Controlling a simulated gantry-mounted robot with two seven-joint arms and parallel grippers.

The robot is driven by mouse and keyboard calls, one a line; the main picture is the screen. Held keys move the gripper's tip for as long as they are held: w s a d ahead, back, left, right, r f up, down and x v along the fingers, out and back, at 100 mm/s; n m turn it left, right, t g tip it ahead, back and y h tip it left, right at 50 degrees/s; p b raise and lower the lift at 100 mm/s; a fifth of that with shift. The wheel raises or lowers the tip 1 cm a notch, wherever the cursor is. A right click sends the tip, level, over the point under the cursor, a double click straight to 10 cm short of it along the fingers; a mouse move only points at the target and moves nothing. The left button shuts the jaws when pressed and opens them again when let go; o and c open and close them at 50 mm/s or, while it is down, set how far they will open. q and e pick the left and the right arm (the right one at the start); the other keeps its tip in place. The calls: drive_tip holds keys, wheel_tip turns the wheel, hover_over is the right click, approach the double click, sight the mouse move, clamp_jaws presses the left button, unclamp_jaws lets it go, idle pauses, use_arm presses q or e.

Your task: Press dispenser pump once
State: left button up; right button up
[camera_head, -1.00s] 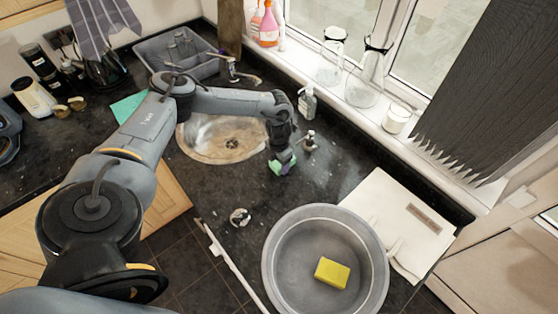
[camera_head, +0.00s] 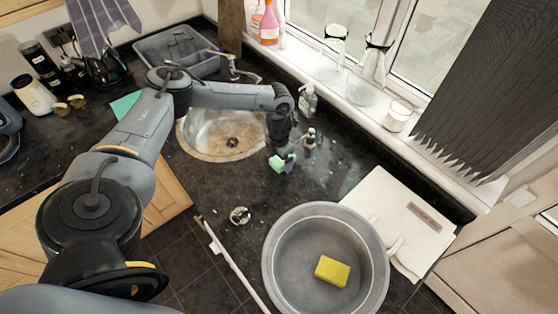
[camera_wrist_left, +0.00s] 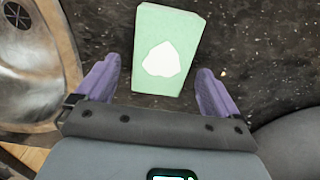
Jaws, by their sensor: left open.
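I cannot tell which is the task's dispenser. My left gripper (camera_head: 284,159) is open, with purple fingertips, just left of the small bottle and apart from it. A green sponge (camera_head: 275,163) lies by the fingertips. In the left wrist view the sponge (camera_wrist_left: 182,28) bears a white patch and sits ahead of the spread fingers (camera_wrist_left: 157,86). My right gripper is not in view.
The round sink (camera_head: 205,145) lies left of my gripper. A small shiny object (camera_head: 240,216) sits near the front edge.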

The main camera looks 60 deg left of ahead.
sight(279, 160)
use_arm(q)
wheel_tip(279, 160, up, 9)
drive_tip(key=shift+f+b, duration=0.15)
drive_tip(key=shift+b, duration=0.65)
drive_tip(key=shift+r, duration=0.25)
